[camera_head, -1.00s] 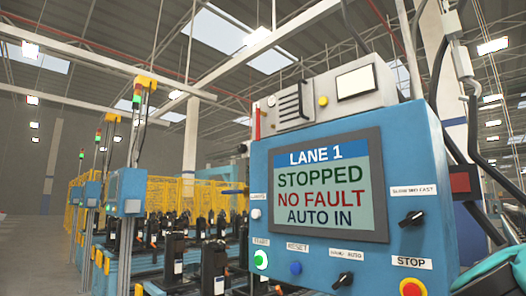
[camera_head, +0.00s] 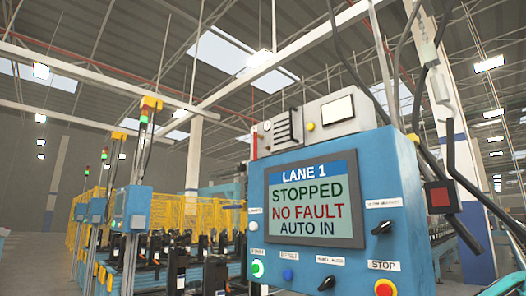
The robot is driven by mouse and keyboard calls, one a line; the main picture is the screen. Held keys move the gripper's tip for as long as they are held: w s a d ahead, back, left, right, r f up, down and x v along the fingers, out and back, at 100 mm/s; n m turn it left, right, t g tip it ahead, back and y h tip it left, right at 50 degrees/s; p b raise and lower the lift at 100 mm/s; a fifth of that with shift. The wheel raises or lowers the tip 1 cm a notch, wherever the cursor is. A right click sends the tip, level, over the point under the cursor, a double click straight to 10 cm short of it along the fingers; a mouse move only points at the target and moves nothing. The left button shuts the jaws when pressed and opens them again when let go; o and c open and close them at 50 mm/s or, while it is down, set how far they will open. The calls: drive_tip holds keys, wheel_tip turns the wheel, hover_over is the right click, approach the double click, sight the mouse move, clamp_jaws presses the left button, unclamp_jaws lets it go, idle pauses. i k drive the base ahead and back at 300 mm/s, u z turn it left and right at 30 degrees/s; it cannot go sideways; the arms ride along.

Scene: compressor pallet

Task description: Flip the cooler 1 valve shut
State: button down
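I cannot make out a cooler or a valve labelled cooler 1 in the head view. My gripper is not in view. The nearest thing is a blue control panel (camera_head: 397,165) on the right. Its screen (camera_head: 314,203) reads LANE 1, STOPPED, NO FAULT, AUTO IN. Below the screen are a lit green button (camera_head: 257,268), a blue button (camera_head: 288,274), a black selector knob (camera_head: 327,283) and a red STOP button (camera_head: 385,287). Another black knob (camera_head: 382,228) sits to the right of the screen.
Several dark machine units (camera_head: 215,272) stand in rows behind the panel. Yellow mesh fencing (camera_head: 185,212) stands farther back. Posts with signal lights and a blue box (camera_head: 133,208) stand at left. Grey floor (camera_head: 40,262) shows clear at far left.

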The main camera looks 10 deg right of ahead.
sight(255, 135)
drive_tip(key=k, duration=1)
drive_tip(key=u, duration=0.35)
drive_tip(key=i, duration=0.45)
drive_tip(key=u, duration=0.9)
drive_tip(key=i, duration=1.4)
drive_tip(key=z, duration=0.95)
drive_tip(key=i, duration=0.65)
drive_tip(key=z, duration=0.6)
